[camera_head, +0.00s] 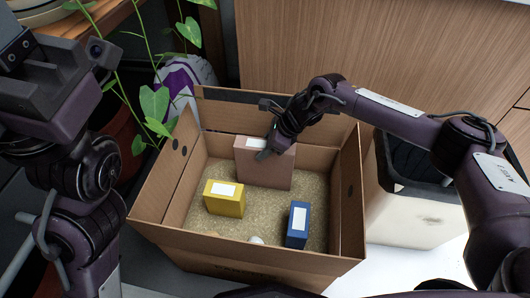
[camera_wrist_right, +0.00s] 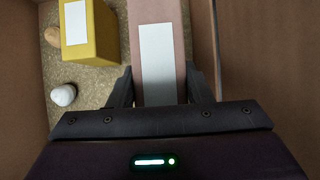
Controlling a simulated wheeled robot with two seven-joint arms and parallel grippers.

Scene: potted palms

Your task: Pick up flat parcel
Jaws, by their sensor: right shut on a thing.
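The flat parcel (camera_head: 265,168) is a thin pinkish-brown box with a white label on its top edge. It stands upright inside the open cardboard box (camera_head: 150,213), near its back wall. My right gripper (camera_head: 268,150) reaches down from above and is shut on its upper part. In the right wrist view the parcel (camera_wrist_right: 176,12) is between the two dark fingers (camera_wrist_right: 160,92). Its lower edge and any gap below it are hard to judge. My left arm is at the left, with its dark gripper body (camera_head: 45,50) raised; its fingertips do not show clearly.
A yellow box (camera_head: 224,200) and a blue box (camera_head: 297,224) stand on the box's grainy floor. A small white object (camera_head: 257,240) lies near the front wall. A leafy plant (camera_head: 155,103) is at the left, a pale bin (camera_head: 410,205) at the right.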

